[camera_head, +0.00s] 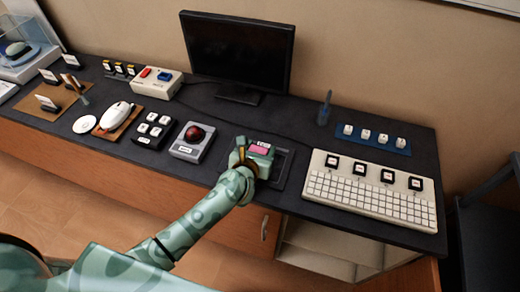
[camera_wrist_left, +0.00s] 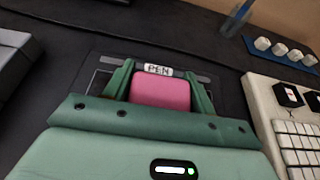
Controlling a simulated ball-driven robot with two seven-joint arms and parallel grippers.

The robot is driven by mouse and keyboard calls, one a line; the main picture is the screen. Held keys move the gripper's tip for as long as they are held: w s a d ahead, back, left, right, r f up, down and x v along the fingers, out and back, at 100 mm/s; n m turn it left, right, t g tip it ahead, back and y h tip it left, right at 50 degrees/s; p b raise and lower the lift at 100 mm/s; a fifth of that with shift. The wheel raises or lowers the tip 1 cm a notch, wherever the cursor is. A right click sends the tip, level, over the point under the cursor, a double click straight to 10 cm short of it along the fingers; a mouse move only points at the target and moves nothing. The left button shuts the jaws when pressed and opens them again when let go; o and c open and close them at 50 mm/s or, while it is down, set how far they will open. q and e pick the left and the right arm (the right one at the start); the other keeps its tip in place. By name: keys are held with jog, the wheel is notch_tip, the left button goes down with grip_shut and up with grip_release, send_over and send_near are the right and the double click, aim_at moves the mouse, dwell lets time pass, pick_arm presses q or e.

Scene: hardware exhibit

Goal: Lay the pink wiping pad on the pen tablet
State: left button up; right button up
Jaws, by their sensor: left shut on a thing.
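The pink wiping pad (camera_wrist_left: 160,92) is between the two fingers of my left gripper (camera_wrist_left: 160,85), which is shut on it. In the head view the pink pad (camera_head: 260,150) shows at the end of my left arm. The dark pen tablet (camera_wrist_left: 104,62) lies flat on the desk under the gripper, with a "PEN" label just beyond the pad. In the head view the tablet (camera_head: 284,165) is partly hidden by my left gripper (camera_head: 262,150). I cannot tell whether the pad touches the tablet. My right gripper is not in view.
A white keyboard (camera_head: 370,195) stands right of the tablet, and a trackball (camera_head: 194,135) stands left. A monitor (camera_head: 238,50) is behind. A pen in a holder (camera_head: 324,108) and a blue strip of keycaps (camera_head: 372,139) stand at the back right. The desk's front edge is close.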

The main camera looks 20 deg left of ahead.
pick_arm(q)
jog(key=shift+f, duration=0.2)
jog(key=o, duration=1)
jog(key=shift+c, duration=0.2)
jog(key=shift+r, duration=0.1)
jog(key=shift+r, duration=0.25)
jog(key=p+v, duration=0.3)
jog(key=v, duration=0.9)
